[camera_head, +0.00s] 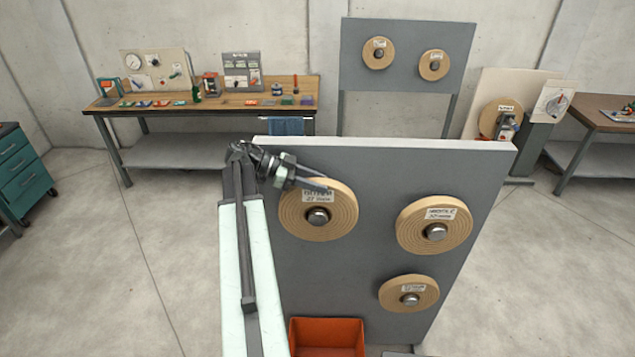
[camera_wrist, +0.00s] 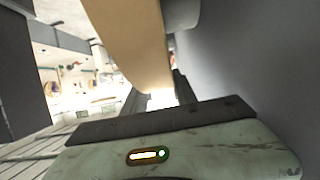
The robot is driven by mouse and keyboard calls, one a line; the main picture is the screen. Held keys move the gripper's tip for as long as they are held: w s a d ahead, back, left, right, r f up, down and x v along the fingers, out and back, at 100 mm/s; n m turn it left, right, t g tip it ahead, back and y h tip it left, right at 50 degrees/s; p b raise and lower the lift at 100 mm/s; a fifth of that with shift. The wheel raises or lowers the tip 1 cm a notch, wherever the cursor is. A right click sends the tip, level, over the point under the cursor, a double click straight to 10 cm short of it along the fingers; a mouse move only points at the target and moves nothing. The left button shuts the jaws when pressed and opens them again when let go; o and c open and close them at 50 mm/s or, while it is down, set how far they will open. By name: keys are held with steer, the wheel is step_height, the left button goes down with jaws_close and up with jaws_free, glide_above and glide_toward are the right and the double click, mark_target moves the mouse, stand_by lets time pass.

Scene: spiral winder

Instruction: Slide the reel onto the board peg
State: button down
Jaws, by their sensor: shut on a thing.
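The tan reel (camera_head: 345,222) with a white label is at the upper left of the grey board (camera_head: 400,170). My gripper (camera_head: 318,184) is shut on its top rim, above the label. A metal peg end (camera_head: 318,216) shows in the reel's centre hole. In the wrist view the reel (camera_wrist: 128,42) hangs edge-on from my gripper (camera_wrist: 162,98). The board (camera_wrist: 255,60) is at its right, with a gap between them. A grey round piece (camera_wrist: 181,14) spans part of this gap and looks like the peg. How far the reel sits along it is hard to tell.
Two more reels hang on this board, one at right (camera_head: 462,222) and one lower (camera_head: 420,300). An orange bin (camera_head: 327,335) stands below. A workbench (camera_head: 210,107) with tools, another board (camera_head: 410,85) with two reels and a winder (camera_head: 500,115) stand behind.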

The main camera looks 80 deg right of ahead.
steer(key=c, duration=0.9)
jaws_free()
steer(key=p+v, duration=0.3)
steer(key=v, duration=0.4)
steer(key=shift+r, duration=0.1)
steer(key=shift+w+r, duration=0.1)
steer(key=shift+w, duration=0.25)
